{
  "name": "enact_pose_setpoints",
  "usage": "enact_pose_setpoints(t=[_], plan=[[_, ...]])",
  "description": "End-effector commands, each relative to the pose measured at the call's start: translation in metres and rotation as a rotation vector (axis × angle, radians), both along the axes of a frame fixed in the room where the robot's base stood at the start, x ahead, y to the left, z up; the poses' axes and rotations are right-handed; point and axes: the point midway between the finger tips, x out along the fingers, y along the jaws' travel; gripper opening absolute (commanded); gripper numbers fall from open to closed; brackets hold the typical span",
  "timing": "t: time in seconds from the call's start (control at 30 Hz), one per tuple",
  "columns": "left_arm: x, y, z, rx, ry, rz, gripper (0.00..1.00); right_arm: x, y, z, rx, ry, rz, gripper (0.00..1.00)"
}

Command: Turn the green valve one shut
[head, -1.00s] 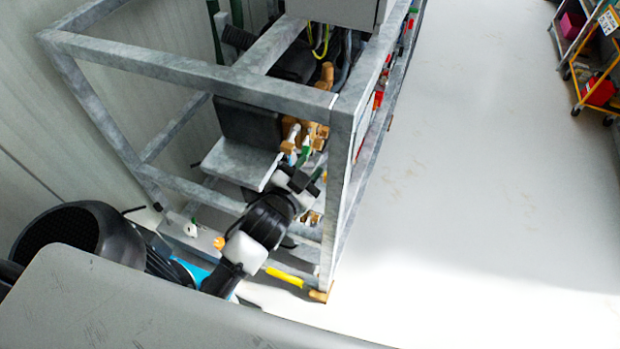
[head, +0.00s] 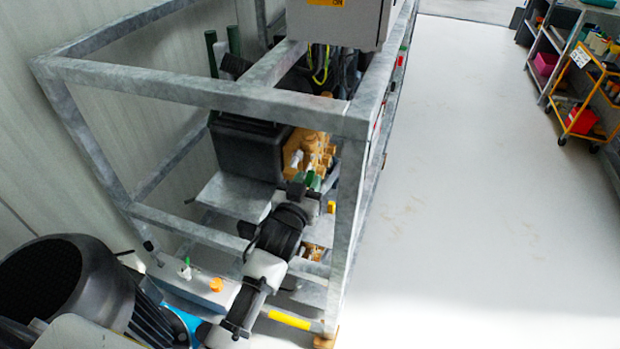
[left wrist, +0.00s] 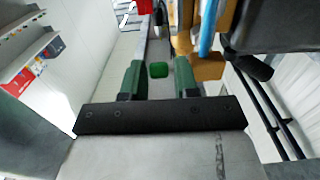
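My left gripper (head: 306,184) reaches into the grey frame, by the brass pump block (head: 312,147). In the left wrist view, my left gripper (left wrist: 158,82) has its two green fingers well apart. A small green knob (left wrist: 158,70), apparently the valve's handle, shows in the gap between them, with space on both sides. I cannot tell how far beyond the fingertips it is. In the head view my gripper and wrist largely hide this spot. A small white fitting with a green top (head: 186,270) sits on the lower left rail. My right gripper is not in view.
The grey metal frame (head: 215,92) surrounds the pump, with a post just right of my gripper. A grey box (head: 335,20) stands above. An orange knob (head: 216,284) and a yellow bar (head: 290,320) are low down. The floor (head: 470,200) to the right is clear.

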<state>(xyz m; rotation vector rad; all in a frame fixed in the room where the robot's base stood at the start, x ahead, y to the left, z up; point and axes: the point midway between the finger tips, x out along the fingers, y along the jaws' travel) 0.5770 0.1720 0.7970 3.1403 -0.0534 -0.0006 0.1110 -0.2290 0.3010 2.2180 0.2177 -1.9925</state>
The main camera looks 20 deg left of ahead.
Motion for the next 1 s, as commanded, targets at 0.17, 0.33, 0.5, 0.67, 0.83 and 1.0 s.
enact_pose_setpoints(t=[0.17,0.33,0.5,0.67,0.83,1.0], plan=[[0.015,-0.001,0.0,0.001,0.0,0.0,0.3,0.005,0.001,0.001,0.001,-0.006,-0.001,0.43],[0.017,-0.001,0.0,0.001,0.0,0.0,0.3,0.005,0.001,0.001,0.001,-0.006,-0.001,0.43],[0.017,-0.001,0.0,0.001,0.0,0.0,0.25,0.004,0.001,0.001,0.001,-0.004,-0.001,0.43],[0.017,-0.001,0.0,0.001,0.0,0.0,0.01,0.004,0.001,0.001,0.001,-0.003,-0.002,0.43],[0.017,-0.001,0.0,0.001,0.002,0.0,0.0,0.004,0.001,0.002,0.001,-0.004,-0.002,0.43],[0.017,-0.001,0.001,0.0,0.014,0.0,0.0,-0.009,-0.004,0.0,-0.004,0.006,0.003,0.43]])
